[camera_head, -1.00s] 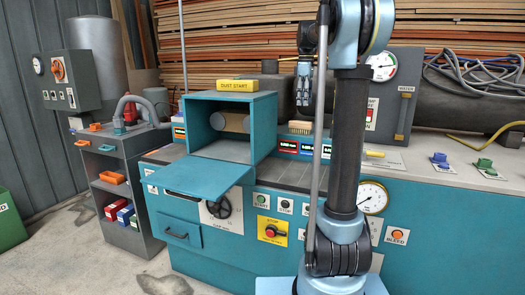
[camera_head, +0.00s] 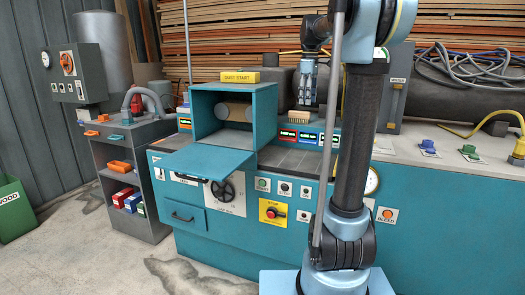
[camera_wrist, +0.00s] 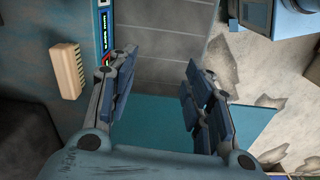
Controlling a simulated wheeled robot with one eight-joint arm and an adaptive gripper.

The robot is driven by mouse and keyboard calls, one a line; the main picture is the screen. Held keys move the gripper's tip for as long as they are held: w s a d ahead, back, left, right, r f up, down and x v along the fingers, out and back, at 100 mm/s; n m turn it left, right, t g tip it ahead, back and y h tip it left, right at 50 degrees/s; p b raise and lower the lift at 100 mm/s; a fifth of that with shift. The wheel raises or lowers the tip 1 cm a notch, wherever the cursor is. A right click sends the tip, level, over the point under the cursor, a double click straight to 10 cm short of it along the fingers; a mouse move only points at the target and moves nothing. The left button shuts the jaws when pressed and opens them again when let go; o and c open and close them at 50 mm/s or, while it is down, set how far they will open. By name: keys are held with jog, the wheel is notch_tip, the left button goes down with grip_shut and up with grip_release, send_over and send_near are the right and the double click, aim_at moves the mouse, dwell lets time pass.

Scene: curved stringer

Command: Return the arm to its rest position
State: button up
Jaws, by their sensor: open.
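My arm (camera_head: 354,140) stands upright at the right of the teal machine in the head view, bent over at the top. My gripper (camera_head: 308,92) hangs down above the machine's worktop, close to the brush and right of the teal box. In the wrist view my gripper (camera_wrist: 158,85) has its two fingers wide apart, with nothing between them. The wooden brush (camera_wrist: 66,71) lies left of the fingers and apart from them; it also shows in the head view (camera_head: 299,117).
The teal box (camera_head: 265,118) has its flap (camera_head: 207,162) folded down in front. A yellow DUST START block (camera_head: 240,76) sits on top. Grey hoses and dark cylinders lie behind the worktop. A shelf cart (camera_head: 125,175) stands at left. Concrete floor is open at front left.

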jog(key=s+f+m+t, duration=0.1)
jog(key=s+f+m, duration=0.2)
jog(key=s+f, duration=0.45)
jog(key=s+f+m, duration=0.3)
jog(key=s+f, duration=0.1)
jog(key=s, duration=0.7)
jog(key=s+f+m+t, duration=0.1)
jog(key=s+f+m, duration=0.5)
jog(key=s+f, duration=1.1)
notch_tip(320, 180, down, 3)
jog(key=shift+s+f, duration=0.2)
jog(key=shift+s, duration=0.05)
jog(key=shift+d, duration=0.1)
jog(key=shift+w+f, duration=0.2)
jog(key=shift+w, duration=0.25)
